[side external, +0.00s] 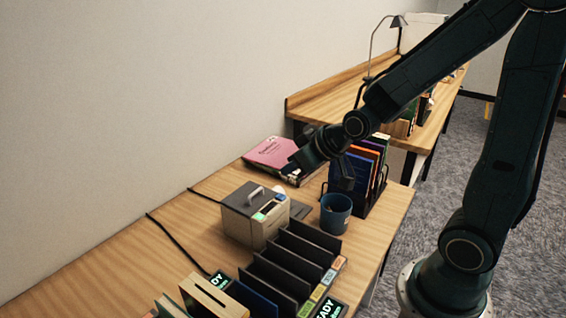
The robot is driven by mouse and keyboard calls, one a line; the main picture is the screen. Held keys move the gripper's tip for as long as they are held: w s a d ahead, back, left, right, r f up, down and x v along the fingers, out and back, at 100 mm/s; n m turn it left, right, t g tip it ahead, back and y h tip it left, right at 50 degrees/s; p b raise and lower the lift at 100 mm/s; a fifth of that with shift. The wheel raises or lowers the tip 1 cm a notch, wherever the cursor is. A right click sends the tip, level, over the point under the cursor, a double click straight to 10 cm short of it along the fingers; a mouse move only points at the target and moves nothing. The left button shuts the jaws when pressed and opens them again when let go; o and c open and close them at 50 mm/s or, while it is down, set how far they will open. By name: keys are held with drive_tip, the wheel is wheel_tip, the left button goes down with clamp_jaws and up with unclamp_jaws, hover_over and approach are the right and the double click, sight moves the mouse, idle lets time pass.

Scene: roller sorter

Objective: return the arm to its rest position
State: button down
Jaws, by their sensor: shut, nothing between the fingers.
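My dark arm reaches in from the right over the far end of the wooden desk (120,262).
A box with a handle (254,213) and a black slotted sorter (287,270) stand on the desk. A pink book (270,152) lies near the wall. Another desk with a lamp (394,22) is behind. Bare desk lies at the left.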

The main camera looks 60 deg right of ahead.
drive_tip(key=s+a+r+g, duration=0.1)
drive_tip(key=s+r, duration=0.3)
drive_tip(key=s, duration=0.5)
drive_tip(key=s+a+r+g, duration=0.2)
drive_tip(key=s+r, duration=0.3)
drive_tip(key=s, duration=0.5)
drive_tip(key=shift+r+g, duration=0.25)
drive_tip(key=shift+g, duration=0.05)
